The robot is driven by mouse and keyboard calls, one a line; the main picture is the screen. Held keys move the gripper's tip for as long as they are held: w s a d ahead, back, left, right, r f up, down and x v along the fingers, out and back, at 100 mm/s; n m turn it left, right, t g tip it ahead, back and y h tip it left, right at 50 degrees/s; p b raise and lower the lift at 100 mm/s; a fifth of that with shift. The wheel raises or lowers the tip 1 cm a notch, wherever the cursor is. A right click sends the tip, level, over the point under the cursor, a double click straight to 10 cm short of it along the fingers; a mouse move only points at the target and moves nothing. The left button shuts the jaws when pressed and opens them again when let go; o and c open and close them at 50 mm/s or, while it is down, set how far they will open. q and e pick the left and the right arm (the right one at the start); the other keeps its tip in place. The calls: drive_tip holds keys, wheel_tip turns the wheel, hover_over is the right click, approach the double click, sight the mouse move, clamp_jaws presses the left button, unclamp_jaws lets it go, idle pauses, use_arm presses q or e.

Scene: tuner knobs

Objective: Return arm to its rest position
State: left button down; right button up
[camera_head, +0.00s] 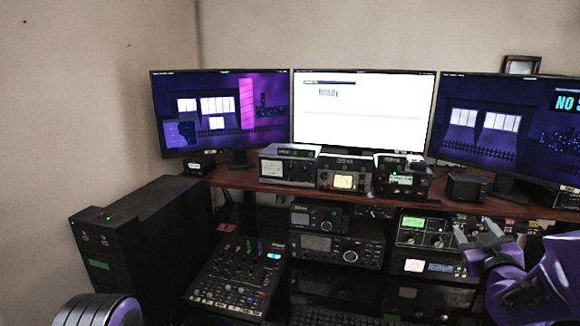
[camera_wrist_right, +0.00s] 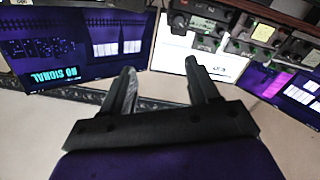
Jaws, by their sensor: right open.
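My right gripper (camera_head: 480,236) comes in from the right in the head view, on a purple arm, in front of the radio units at the right. In the right wrist view its two dark fingers (camera_wrist_right: 160,92) stand apart with nothing between them. The tuner radios with knobs (camera_head: 337,240) sit on the shelves below the desk top. Whether the right gripper touches the unit behind it cannot be told. Only a dark ribbed part with purple of my own body shows at the lower left; my left gripper is not seen.
Three monitors (camera_head: 362,108) stand on the wooden desk (camera_head: 240,180), with small meter boxes (camera_head: 290,166) in front of them. A mixer (camera_head: 238,278) with many knobs sits lower at the centre left. A black cabinet (camera_head: 150,235) stands at the left. A keyboard (camera_head: 330,316) lies at the bottom.

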drive_tip(key=s+a+f+m+g+b, duration=0.1)
drive_tip(key=s+a+f+m+g, duration=0.2)
drive_tip(key=f, duration=0.8)
drive_tip(key=s+a+f+m+g, duration=0.15)
drive_tip(key=s+f, duration=0.35)
drive_tip(key=f, duration=0.5)
drive_tip(key=s+a+f+m+g+b, duration=0.1)
drive_tip(key=s+f+m+g, duration=0.25)
drive_tip(key=f, duration=0.75)
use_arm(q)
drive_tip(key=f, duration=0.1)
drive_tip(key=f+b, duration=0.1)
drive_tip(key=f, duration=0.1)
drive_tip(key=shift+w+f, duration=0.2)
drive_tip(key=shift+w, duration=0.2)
use_arm(e)
drive_tip(key=s+a+f+g, duration=0.2)
drive_tip(key=s+f, duration=0.6)
drive_tip(key=s, duration=0.4)
drive_tip(key=s+a+f+g+y, duration=0.1)
drive_tip(key=s+f+g, duration=0.3)
drive_tip(key=s+f, duration=0.4)
drive_tip(key=s+a, duration=0.1)
drive_tip(key=s, duration=0.3)
drive_tip(key=shift+a+f, duration=0.25)
drive_tip(key=shift+a, duration=0.05)
